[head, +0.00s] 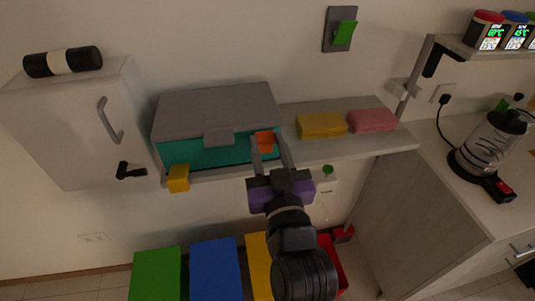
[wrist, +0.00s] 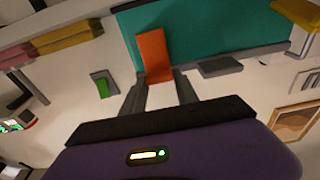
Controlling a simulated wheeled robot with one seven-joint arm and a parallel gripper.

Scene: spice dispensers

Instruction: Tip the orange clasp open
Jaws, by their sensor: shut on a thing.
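The orange clasp (head: 264,137) is at the right end of the front of a teal box (head: 207,152) with a grey lid (head: 215,112). In the wrist view the clasp (wrist: 153,50) is an upright orange plate against the teal face. My gripper (head: 269,147) reaches up to the clasp, one grey finger on either side. In the wrist view my gripper (wrist: 157,80) is shut on the clasp's near end. A yellow clasp (head: 178,178) sticks out at the box's lower left front. The lid is down.
The box stands on a shelf (head: 350,147) with a yellow block (head: 321,125) and a pink block (head: 372,120) to its right. A white cabinet (head: 70,125) is at the left. Coloured bins (head: 215,270) stand below. A kettle (head: 488,143) is on the right counter.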

